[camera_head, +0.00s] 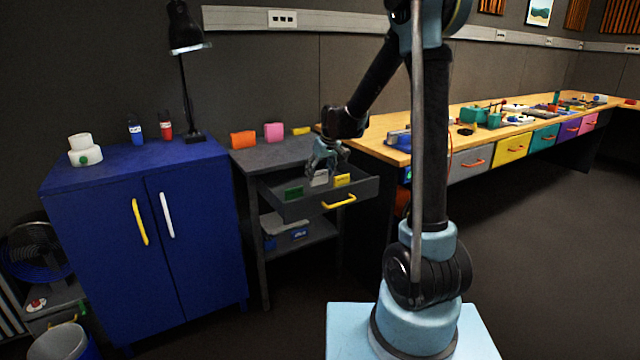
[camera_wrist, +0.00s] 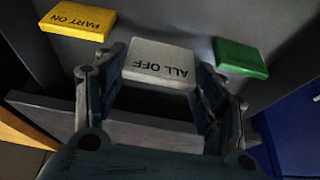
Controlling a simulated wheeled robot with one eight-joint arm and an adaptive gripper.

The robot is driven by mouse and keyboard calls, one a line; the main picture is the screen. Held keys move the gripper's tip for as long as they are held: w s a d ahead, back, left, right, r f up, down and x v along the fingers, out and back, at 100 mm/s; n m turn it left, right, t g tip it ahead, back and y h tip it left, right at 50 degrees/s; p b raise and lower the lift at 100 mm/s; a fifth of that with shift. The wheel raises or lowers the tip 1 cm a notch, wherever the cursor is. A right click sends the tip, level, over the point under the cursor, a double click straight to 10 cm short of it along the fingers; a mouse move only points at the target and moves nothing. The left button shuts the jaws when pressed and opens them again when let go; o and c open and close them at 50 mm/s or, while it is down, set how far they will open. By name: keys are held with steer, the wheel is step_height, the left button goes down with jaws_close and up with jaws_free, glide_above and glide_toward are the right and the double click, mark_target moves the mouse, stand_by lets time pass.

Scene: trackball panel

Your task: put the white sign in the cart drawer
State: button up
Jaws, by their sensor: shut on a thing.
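The white sign (camera_wrist: 160,62), marked "ALL OFF", is between the fingers of my gripper (camera_wrist: 158,85) in the wrist view, and the fingers are shut on it. In the head view the white sign (camera_head: 320,178) shows just below my gripper (camera_head: 326,166), over the open cart drawer (camera_head: 312,208). The drawer is pulled out and has a yellow handle (camera_head: 339,202). A green sign (camera_head: 293,193) and a yellow sign (camera_head: 343,180) are in the drawer, on either side of the white sign. I cannot tell whether the white sign touches the drawer floor.
An orange block (camera_head: 243,139), a pink block (camera_head: 273,132) and a small yellow item (camera_head: 301,131) are on the cart top (camera_head: 262,157). A blue cabinet (camera_head: 200,235) stands left of the cart. A wooden workbench (camera_head: 385,124) stands right of it.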

mark_target(320, 180)
steer(key=shift+f, duration=2.1)
steer(key=shift+f, duration=0.1)
steer(key=o, duration=0.9)
steer(key=shift+c, duration=0.2)
steer(key=v, duration=1.2)
steer(key=s+d+r+m, duration=0.2)
steer(key=s+d, duration=0.6)
steer(key=s, duration=0.2)
steer(key=s+d+f+m+h, duration=0.1)
steer(key=s+d+f, duration=0.2)
steer(key=s, duration=0.6)
steer(key=s+d+f+m+g, duration=0.1)
steer(key=s+d+f, duration=0.3)
steer(key=s, duration=0.5)
steer(key=s+d+f+m+h, duration=0.1)
steer(key=s+d+f+m, duration=0.1)
steer(key=s+d, duration=0.4)
steer(key=s+f, duration=0.1)
steer(key=s, duration=0.1)
steer(key=shift+s+d+f+m+g+h, duration=0.15)
steer(key=shift+s+f+m+g+h, duration=0.15)
steer(key=shift+s, duration=0.1)
